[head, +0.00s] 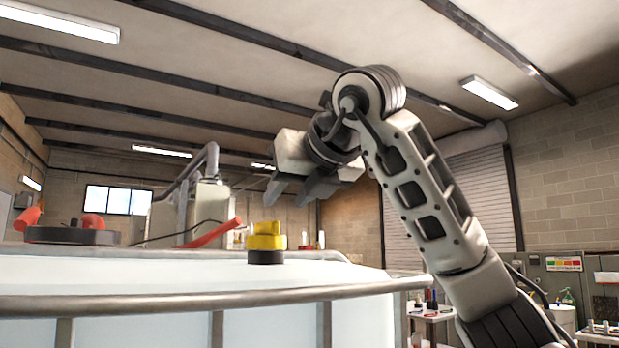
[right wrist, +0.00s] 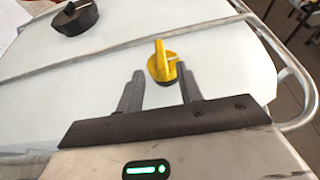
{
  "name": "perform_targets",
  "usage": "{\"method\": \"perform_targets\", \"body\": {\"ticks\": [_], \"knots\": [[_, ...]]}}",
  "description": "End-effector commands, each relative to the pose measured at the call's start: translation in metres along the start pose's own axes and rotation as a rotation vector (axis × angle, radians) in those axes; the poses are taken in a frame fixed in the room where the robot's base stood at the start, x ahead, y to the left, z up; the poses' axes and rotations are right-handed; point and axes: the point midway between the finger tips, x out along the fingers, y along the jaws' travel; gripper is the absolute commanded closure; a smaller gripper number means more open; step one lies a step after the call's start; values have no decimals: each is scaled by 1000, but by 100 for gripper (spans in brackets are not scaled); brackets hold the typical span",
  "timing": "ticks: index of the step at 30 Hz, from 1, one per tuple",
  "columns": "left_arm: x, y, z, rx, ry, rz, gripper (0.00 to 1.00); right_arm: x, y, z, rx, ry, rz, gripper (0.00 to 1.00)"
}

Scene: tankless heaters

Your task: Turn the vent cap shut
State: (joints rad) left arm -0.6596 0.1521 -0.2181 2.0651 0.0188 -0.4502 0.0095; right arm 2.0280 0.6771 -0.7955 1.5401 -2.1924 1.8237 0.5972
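The vent cap (head: 267,241) is yellow with a raised grip bar and sits on a black base on top of the white tank (head: 150,275). In the right wrist view the cap (right wrist: 161,64) shows just beyond the fingertips, roughly between their lines, with its bar standing up. My right gripper (head: 288,200) is open and empty, above the cap and a little to its right in the head view. Its two fingers also show apart in the right wrist view (right wrist: 160,78); neither appears to touch the cap. My left gripper is not in view.
Metal tubing (head: 200,301) cages the tank, and its rail also shows in the right wrist view (right wrist: 290,70). A round black lid (right wrist: 75,18) sits on the tank top. A red-orange handle (head: 212,233) rises left of the cap. A bench (head: 432,314) stands at the right.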

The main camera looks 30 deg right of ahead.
Motion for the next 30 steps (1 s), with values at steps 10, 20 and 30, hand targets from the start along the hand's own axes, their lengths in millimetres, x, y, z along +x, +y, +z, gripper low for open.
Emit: {"method": "perform_targets", "body": {"ticks": [10, 20, 30], "knots": [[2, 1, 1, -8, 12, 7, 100, -60, 0, 0, -1, -1, 0, 64], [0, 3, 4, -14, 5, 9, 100, -67, 0, 0, -1, 1, 0, 64], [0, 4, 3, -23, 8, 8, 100, -66, 0, 0, -1, 1, 0, 64]]}}
